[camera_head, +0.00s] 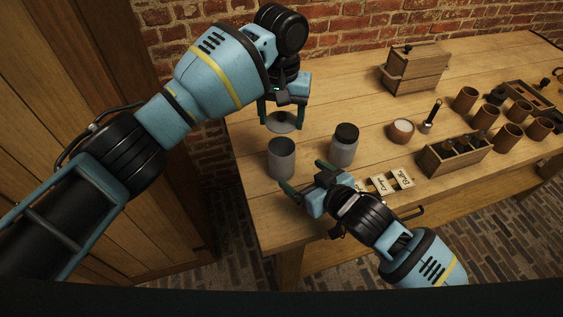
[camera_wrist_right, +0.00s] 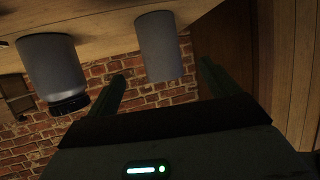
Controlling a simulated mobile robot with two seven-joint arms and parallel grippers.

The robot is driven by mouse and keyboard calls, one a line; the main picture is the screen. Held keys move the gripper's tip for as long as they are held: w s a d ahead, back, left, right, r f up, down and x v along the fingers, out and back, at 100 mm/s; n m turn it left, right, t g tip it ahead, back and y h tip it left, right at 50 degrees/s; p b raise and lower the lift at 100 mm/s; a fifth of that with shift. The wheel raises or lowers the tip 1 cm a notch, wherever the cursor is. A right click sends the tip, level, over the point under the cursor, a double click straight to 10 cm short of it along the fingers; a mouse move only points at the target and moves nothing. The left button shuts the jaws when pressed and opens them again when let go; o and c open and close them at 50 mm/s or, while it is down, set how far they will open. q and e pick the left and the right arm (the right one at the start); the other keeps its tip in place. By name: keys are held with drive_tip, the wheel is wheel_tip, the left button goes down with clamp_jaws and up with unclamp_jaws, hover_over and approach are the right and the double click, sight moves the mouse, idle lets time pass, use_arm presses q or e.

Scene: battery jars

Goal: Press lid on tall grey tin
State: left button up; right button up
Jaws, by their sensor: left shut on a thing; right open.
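The tall grey tin (camera_head: 281,160) stands upright and open-topped near the table's left end. My left gripper (camera_head: 282,112) is shut on a round grey lid (camera_head: 280,127), held just behind and above the tin, apart from its rim. My right gripper (camera_head: 303,175) is open in front of the tin, its fingers pointing towards it. In the right wrist view, which is upside down, the tin (camera_wrist_right: 160,48) appears between and beyond the two fingers (camera_wrist_right: 162,75), with no clear contact.
A second grey tin with a dark lid (camera_head: 345,145) stands to the right; it also shows in the wrist view (camera_wrist_right: 54,70). Paper labels (camera_head: 390,182), a wooden rack (camera_head: 455,155), a small bowl (camera_head: 401,131), several brown cups (camera_head: 486,116) and a wooden box (camera_head: 414,68) lie farther right.

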sight(281, 159)
drive_tip(key=x, duration=1.1)
drive_tip(key=c, duration=1.5)
use_arm(q)
drive_tip(key=shift+f, duration=2.5)
drive_tip(key=shift+f, duration=0.1)
drive_tip(key=shift+s+f, duration=0.1)
drive_tip(key=shift+f, duration=0.8)
use_arm(e)
drive_tip(key=shift+r, duration=0.1)
